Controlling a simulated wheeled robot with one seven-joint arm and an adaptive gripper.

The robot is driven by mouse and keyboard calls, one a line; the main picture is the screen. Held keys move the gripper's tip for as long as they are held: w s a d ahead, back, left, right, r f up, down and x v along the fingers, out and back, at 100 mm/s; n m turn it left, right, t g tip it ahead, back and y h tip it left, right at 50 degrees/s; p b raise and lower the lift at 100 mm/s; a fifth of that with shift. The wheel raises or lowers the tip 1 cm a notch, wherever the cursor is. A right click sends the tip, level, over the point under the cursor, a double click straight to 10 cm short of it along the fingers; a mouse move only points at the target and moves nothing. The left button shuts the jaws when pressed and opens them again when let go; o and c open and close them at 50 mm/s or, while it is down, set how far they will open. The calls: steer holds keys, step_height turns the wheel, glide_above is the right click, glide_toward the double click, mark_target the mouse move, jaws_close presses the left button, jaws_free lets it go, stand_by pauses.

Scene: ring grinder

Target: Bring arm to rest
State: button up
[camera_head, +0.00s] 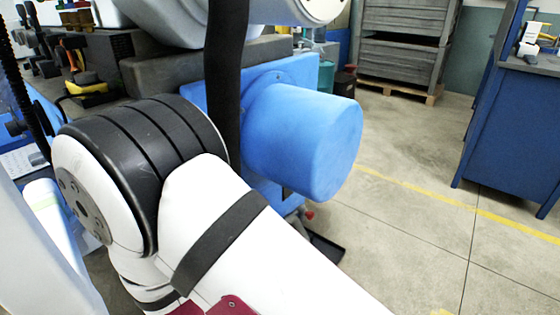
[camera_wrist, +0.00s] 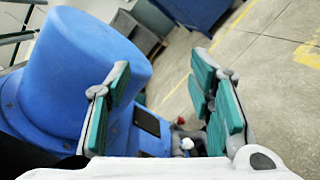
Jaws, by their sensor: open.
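My gripper (camera_wrist: 158,105) shows in the wrist view with its two green-padded fingers spread wide apart. It is open, and nothing sits between the fingers. Behind the fingers is the blue machine, with its large blue cylinder (camera_wrist: 88,50) to the left of the gripper. The blue cylinder also shows in the head view (camera_head: 305,140), just beyond my white arm. My arm is bent and fills the lower left and middle of the head view. The gripper itself is not visible in the head view.
A blue cabinet (camera_head: 512,125) stands at the right. Grey crates (camera_head: 402,45) on a pallet stand at the back. A cluttered work surface is at the upper left. The concrete floor (camera_head: 410,220) with a yellow line is clear between the machine and the cabinet.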

steer(key=s+d+r+m+g, duration=0.4)
steer(key=d+r+m+g, duration=0.1)
steer(key=d+r+g, duration=0.25)
steer(key=s+d+r+m+g, duration=0.4)
steer(key=d+r+m+g, duration=0.2)
steer(key=d, duration=0.3)
steer(key=s+r+m+g+y, duration=0.1)
steer(key=s+r+m+y, duration=0.15)
steer(key=s+y, duration=0.35)
steer(key=s+r+m+y, duration=0.1)
steer(key=s+m+y, duration=0.2)
steer(key=s+y, duration=0.35)
steer(key=s+r+t+p, duration=0.1)
steer(key=r+t+p, duration=0.2)
steer(key=r+p, duration=1.3)
steer(key=s+a+r+t+p, duration=0.1)
steer(key=s+r+t+p, duration=0.1)
steer(key=r+p, duration=1.4)
step_height(320, 180, up, 3)
steer(key=shift+f+t, duration=0.2)
steer(key=shift+t, duration=0.25)
steer(key=shift+a, duration=0.1)
